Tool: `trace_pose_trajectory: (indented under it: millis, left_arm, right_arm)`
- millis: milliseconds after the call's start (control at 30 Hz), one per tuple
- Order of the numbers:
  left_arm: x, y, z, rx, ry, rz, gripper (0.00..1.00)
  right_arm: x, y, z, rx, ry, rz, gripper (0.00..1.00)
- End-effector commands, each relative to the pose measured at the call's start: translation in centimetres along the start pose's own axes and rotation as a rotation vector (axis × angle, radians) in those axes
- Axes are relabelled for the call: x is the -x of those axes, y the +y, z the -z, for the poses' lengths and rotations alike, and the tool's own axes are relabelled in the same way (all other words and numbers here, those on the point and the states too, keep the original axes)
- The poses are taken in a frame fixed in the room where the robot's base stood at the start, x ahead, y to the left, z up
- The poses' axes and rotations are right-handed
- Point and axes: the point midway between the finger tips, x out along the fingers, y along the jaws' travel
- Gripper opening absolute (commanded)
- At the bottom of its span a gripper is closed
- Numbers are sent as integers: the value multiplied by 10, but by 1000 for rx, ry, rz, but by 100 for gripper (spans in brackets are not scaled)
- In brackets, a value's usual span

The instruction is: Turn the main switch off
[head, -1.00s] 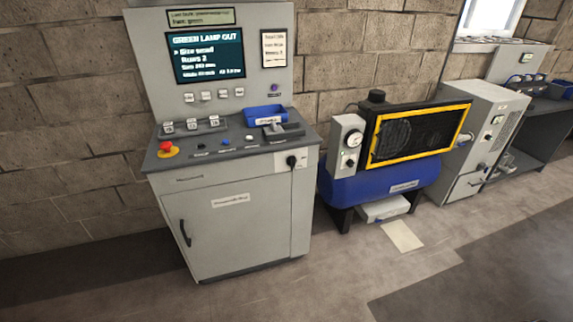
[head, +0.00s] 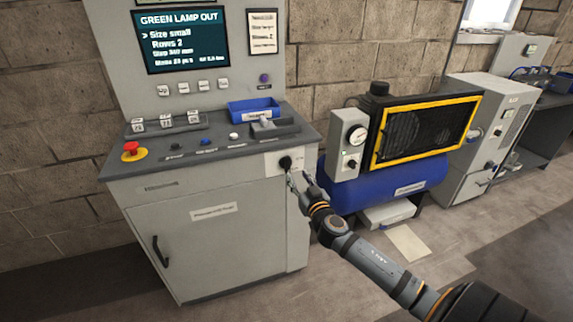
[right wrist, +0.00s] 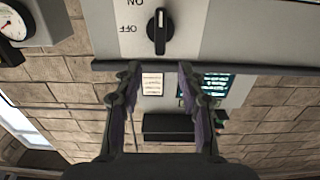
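The main switch is a black rotary knob (head: 285,162) on a pale plate at the right end of the grey console's front. In the right wrist view the knob (right wrist: 160,32) stands upright in the picture, its white mark at the upper end. The ON and OFF labels show upside down to its left, ON nearer the top and OFF beside the knob. My right gripper (head: 300,177) is open and empty, just in front of and below the knob. In the right wrist view its fingers (right wrist: 158,76) are apart, with the knob beyond them, not between them. My left gripper is out of view.
The console (head: 215,235) carries a red emergency button (head: 131,149), a blue bin (head: 254,109) and a screen reading GREEN LAMP OUT (head: 181,40). A blue compressor (head: 385,185) stands close to its right. Floor in front is clear.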

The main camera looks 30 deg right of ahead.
Motion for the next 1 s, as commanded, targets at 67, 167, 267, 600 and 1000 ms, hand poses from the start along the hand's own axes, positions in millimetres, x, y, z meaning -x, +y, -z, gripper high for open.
trace_pose_trajectory:
  millis: [67, 167, 267, 600, 1000]
  left_arm:
    - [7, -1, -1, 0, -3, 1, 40]
    - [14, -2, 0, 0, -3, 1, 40]
    - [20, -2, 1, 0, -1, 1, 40]
    - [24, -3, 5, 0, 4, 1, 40]
    - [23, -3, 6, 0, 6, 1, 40]
  right_arm:
    - [-17, 0, 4, -8, 3, -3, 40]
    - [-40, -1, 5, -9, 2, -3, 40]
    - [-60, 0, 4, -5, 0, -2, 40]
    - [-90, -1, 0, -1, -1, 1, 40]
    - [-89, -1, 0, -1, -1, 1, 11]
